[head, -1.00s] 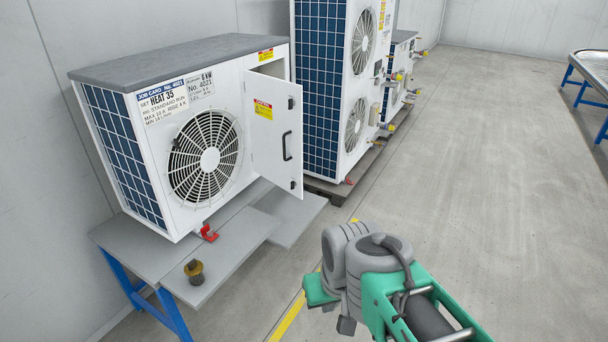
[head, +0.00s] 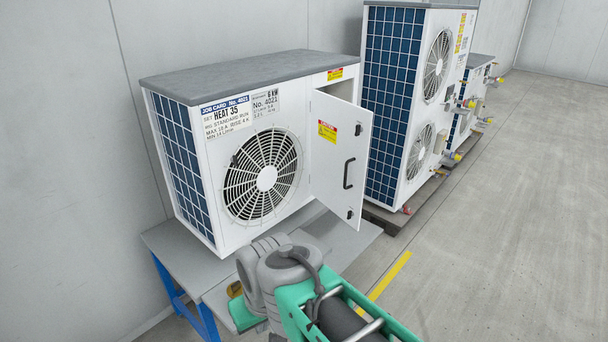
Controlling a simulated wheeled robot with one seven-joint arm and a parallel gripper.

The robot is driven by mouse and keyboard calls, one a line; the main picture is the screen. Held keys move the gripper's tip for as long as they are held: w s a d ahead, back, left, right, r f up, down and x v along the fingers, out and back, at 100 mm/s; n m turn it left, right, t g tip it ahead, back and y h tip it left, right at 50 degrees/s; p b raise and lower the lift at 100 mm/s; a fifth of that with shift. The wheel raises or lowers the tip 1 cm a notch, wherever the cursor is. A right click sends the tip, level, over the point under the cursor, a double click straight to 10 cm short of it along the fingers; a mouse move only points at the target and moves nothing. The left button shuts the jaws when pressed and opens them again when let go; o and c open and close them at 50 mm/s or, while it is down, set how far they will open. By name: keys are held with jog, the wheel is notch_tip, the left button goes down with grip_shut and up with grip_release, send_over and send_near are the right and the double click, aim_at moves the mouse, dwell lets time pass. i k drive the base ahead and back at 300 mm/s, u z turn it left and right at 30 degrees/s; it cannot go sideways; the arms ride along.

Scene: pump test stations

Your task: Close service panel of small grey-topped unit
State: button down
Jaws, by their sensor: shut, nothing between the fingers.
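The small grey-topped unit (head: 235,78) stands on a grey bench against the wall. It is a white box with a front fan and a job card reading HEAT 35. Its white service panel (head: 335,160), with a black handle (head: 347,173) and a yellow-red warning label, stands open at the right of the front. The panel swings outward from its left edge, with a dark gap behind its top. My arm's grey joints and green link are low in the picture, in front of the bench and below the panel, apart from it. My gripper is not visible.
The grey bench (head: 180,252) has blue legs and ledges below the panel. A brass-coloured fitting (head: 234,289) there is mostly hidden by my arm. A tall white unit (head: 405,110) stands right of the panel on a pallet, with another beyond. Open floor lies to the right.

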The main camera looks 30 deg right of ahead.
aim_at(338, 158)
jog(key=u, duration=0.3)
jog(key=i, duration=0.95)
jog(key=z, duration=0.05)
